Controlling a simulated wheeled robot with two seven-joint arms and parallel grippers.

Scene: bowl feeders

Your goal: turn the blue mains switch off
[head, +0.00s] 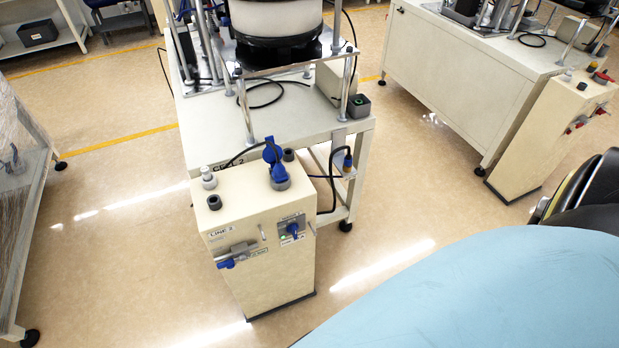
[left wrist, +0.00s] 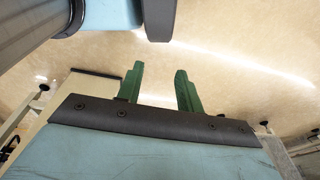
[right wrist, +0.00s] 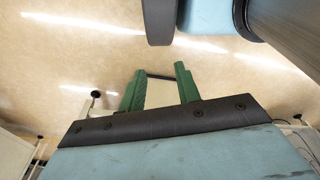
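A cream cabinet (head: 262,285) labelled LINE 2 stands in the middle of the head view. A blue rotary switch (head: 292,229) sits on a grey plate on the right of its front face, with a small green spot below. A blue handle (head: 226,263) sits lower left on a grey metal piece. The exact angle of the rotary switch is too small to tell. My left gripper (left wrist: 160,80) shows green fingers apart and empty over the floor. My right gripper (right wrist: 159,80) also has its green fingers apart with nothing between them. Neither gripper shows in the head view.
A blue plug (head: 277,165) with cable stands on the cabinet top beside grey and black knobs. Behind is a white table (head: 212,120) with a bowl feeder. Another cream cabinet (head: 545,135) with red handles stands right. Floor left of the LINE 2 cabinet is free.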

